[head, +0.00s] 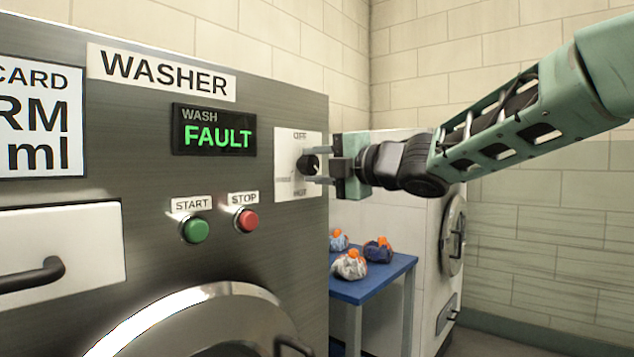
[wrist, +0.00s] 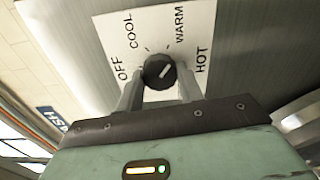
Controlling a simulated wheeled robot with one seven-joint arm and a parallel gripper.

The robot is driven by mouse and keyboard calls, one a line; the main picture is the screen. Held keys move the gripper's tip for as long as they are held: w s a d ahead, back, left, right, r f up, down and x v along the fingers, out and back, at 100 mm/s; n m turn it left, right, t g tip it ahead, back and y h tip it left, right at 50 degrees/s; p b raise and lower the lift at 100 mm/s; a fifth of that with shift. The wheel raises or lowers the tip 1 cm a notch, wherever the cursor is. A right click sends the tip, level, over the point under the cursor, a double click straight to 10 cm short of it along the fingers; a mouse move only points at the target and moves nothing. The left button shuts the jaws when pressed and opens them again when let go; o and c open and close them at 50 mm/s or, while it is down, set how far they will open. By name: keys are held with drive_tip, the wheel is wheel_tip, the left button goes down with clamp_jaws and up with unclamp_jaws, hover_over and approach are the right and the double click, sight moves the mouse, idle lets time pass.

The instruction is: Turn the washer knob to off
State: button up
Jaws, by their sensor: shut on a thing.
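The washer (head: 290,120) has a black round knob (head: 308,164) on a white label plate at its right edge. In the wrist view the knob (wrist: 158,71) sits among the words OFF, COOL, WARM and HOT, from left to right. Its pale pointer mark slants to the upper right, toward the WARM and HOT side; the exact setting is hard to tell. My gripper (head: 322,165) reaches in from the right and is shut on the knob. In the wrist view one finger of my gripper (wrist: 160,82) is on each side of it.
The display (head: 215,131) reads WASH FAULT. A green START button (head: 194,229) and a red STOP button (head: 246,219) sit below it. A blue table (head: 375,290) with several tied bundles stands at the right, before a white machine (head: 405,215).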

drive_tip(key=n+b, duration=0.1)
drive_tip(key=n, duration=0.1)
drive_tip(key=n+b, duration=0.4)
drive_tip(key=shift+f+n, duration=0.3)
drive_tip(key=n+b, duration=0.4)
drive_tip(key=n, duration=0.2)
drive_tip(key=shift+d+b, duration=0.1)
drive_tip(key=shift+b, duration=0.2)
drive_tip(key=n+b, duration=0.4)
drive_tip(key=n, duration=0.2)
drive_tip(key=shift+w+n, duration=0.1)
drive_tip(key=shift+n, duration=0.2)
drive_tip(key=n+b, duration=0.3)
drive_tip(key=n, duration=0.1)
drive_tip(key=shift+n, duration=0.4)
drive_tip(key=shift+r+n+b, duration=0.15)
drive_tip(key=shift+n+b, duration=0.2)
drive_tip(key=shift+n, duration=0.45)
drive_tip(key=o, duration=1)
